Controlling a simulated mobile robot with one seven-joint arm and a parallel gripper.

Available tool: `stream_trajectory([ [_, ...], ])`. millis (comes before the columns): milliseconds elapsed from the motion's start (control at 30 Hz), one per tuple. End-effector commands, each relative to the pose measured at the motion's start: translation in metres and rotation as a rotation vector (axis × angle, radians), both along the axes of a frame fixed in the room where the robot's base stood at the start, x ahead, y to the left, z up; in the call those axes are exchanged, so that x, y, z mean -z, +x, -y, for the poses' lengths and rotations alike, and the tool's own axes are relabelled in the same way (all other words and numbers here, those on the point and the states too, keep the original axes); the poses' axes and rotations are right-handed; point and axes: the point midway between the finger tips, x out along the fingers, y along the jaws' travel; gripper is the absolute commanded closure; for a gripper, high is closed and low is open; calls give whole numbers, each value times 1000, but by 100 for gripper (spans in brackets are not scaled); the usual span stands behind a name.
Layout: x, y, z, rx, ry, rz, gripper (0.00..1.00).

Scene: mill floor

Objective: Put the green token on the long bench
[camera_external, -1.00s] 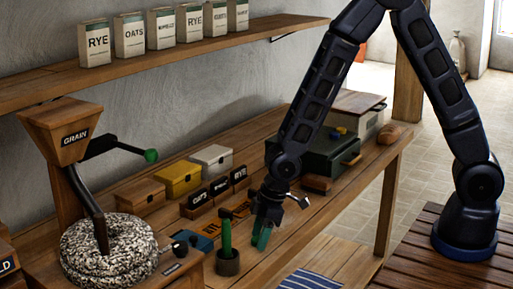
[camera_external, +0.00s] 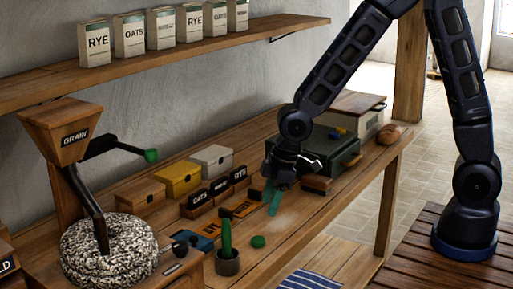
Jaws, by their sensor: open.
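The green token (camera_external: 258,241) is a small round disc lying flat on the long wooden bench (camera_external: 302,212), near its front edge. It sits just right of a dark cup (camera_external: 228,263) with an upright green rod in it. My gripper (camera_external: 271,198) has teal fingers and is open and empty. It hangs above the bench, up and to the right of the token and clear of it.
Orange and blue labelled plates (camera_external: 238,208) lie left of my gripper. Small boxes, including a yellow one (camera_external: 181,179), stand behind. A dark green case (camera_external: 325,150) and a bread loaf (camera_external: 388,134) are farther right. A grain mill (camera_external: 110,247) stands at left.

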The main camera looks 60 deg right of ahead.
Motion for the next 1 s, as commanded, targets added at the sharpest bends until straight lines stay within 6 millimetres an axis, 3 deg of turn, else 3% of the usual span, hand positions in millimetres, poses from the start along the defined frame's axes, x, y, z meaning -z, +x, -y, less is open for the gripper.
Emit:
stream_trajectory([
  [533,-28,-4,13,18,-8,10,46],
  [767,-75,-14,66,126,-50,44,46],
  [1000,-127,-40,126,269,-79,75,46],
])
